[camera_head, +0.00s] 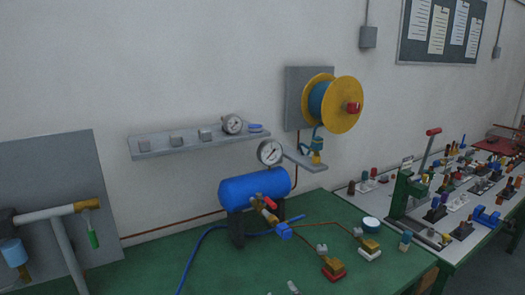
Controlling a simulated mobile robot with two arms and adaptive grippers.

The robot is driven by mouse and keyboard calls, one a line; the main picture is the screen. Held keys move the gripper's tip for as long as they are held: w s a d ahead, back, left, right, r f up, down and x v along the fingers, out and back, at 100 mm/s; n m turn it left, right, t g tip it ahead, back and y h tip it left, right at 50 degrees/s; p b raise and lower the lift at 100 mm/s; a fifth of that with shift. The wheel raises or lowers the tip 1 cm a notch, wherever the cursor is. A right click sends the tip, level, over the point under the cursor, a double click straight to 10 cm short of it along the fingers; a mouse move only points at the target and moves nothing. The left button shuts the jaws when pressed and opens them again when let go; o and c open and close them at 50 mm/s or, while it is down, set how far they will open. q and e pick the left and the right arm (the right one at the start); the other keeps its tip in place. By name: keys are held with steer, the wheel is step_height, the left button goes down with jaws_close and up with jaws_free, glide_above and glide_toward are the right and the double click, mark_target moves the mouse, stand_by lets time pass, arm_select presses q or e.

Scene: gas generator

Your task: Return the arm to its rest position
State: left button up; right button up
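Neither of my arms nor grippers shows clearly in the head view. A green workbench (345,210) fills the lower middle. A blue tank (252,189) with a round pressure gauge (270,152) above it stands at the back of the bench. Whether anything is held cannot be seen.
A yellow and blue reel (337,103) and a shelf (160,145) with small parts are on the wall. A grey panel with pipework (55,210) stands at left. Small block fittings (334,269) sit on the bench. A crowded second table (455,240) is at right.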

steer(key=s+d+f+m+g+h, duration=0.2)
steer(key=s+d+f+m+g, duration=0.3)
steer(key=s+d+f, duration=0.65)
steer(key=s+d+f+g, duration=0.1)
steer(key=s+d+g, duration=0.15)
steer(key=s, duration=0.65)
steer(key=s+d+f+g, duration=0.15)
steer(key=s+g, duration=0.25)
steer(key=s, duration=0.5)
step_height(320, 180, down, 28)
steer(key=s+g, duration=0.2)
steer(key=s, duration=0.1)
steer(key=s+d+f+g, duration=0.1)
steer(key=s+d+f, duration=0.2)
steer(key=s+f, duration=1)
steer(key=shift+s+f+h, duration=0.4)
steer(key=shift+s, duration=0.75)
